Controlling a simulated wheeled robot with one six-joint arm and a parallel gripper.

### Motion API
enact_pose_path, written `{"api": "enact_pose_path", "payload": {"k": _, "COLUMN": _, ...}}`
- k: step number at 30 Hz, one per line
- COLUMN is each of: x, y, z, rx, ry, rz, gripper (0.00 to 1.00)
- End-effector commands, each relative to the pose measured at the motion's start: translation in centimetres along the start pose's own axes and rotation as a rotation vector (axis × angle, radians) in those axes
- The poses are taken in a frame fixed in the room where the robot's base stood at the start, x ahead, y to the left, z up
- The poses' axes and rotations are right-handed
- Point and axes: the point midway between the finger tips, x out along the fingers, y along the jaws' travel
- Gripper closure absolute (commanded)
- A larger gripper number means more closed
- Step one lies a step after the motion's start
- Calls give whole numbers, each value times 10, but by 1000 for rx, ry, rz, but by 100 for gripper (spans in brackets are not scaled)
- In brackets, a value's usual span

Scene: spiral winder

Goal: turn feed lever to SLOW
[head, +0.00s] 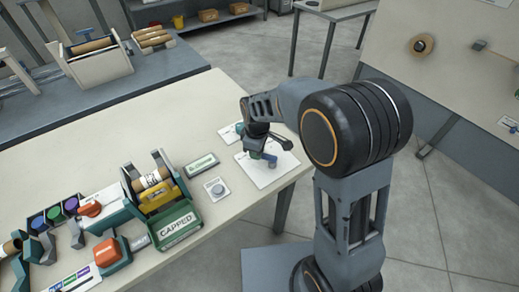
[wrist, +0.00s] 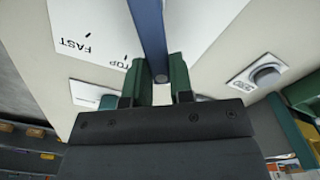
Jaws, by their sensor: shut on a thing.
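The feed lever is a blue bar (wrist: 148,28) that runs up out of the wrist view, with a round grey end between my fingers. My gripper (wrist: 158,82) has green fingertips on either side of that end and is shut on the lever. The lever is over a white label plate (wrist: 88,18) where FAST and part of STOP can be read; no SLOW mark is visible. In the head view my gripper (head: 258,147) is low over the white plate (head: 262,176) near the table's right end. My arm and gripper hide part of the lever there.
A green tray marked CAPPED (head: 180,235) and a yellow-and-teal winder (head: 158,190) stand farther left. The table (head: 150,120) behind is clear.

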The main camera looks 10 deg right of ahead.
Motion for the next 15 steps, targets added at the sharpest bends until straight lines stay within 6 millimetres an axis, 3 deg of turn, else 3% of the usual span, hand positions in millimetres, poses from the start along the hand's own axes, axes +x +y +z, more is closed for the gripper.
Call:
{"api": "enact_pose_path", "payload": {"k": 4, "x": 0, "y": -1, "z": 0, "rx": -9, "ry": 0, "rz": 0, "gripper": 100}}
{"api": "enact_pose_path", "payload": {"k": 5, "x": 0, "y": -1, "z": 0, "rx": -9, "ry": 0, "rz": 0, "gripper": 77}}
{"api": "enact_pose_path", "payload": {"k": 12, "x": 0, "y": 0, "z": 1, "rx": -2, "ry": 0, "rz": -1, "gripper": 54}}
{"api": "enact_pose_path", "payload": {"k": 15, "x": 0, "y": 1, "z": 2, "rx": 1, "ry": 0, "rz": -1, "gripper": 53}}
